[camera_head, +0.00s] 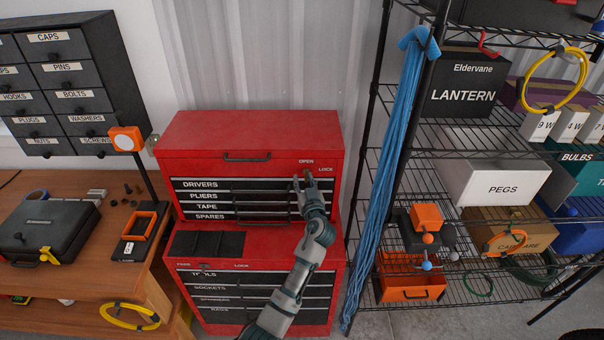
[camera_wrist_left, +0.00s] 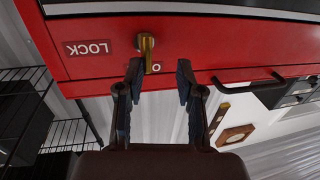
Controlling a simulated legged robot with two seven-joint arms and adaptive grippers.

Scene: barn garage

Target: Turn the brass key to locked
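The brass key (camera_wrist_left: 147,52) sits in the red upper tool chest (camera_head: 250,130). In the wrist view, which is turned over, its bar stands upright, in line with the partly hidden OPEN label (camera_wrist_left: 156,68). The LOCK label (camera_wrist_left: 88,48) is off to one side. In the head view, OPEN (camera_head: 306,161) is above the key and LOCK (camera_head: 326,169) to its upper right. My left gripper (camera_wrist_left: 160,76) is open, its fingertips just short of the key, which is nearer the left fingertip in that view. In the head view the gripper (camera_head: 308,184) partly covers the key. My right gripper is out of view.
A wire shelf (camera_head: 460,135) with boxes and a hanging blue rope (camera_head: 388,180) stands to the right. A wooden bench (camera_head: 105,245) with a black case (camera_head: 45,230) is at left. The red lower chest (camera_head: 185,270) is beneath the upper one.

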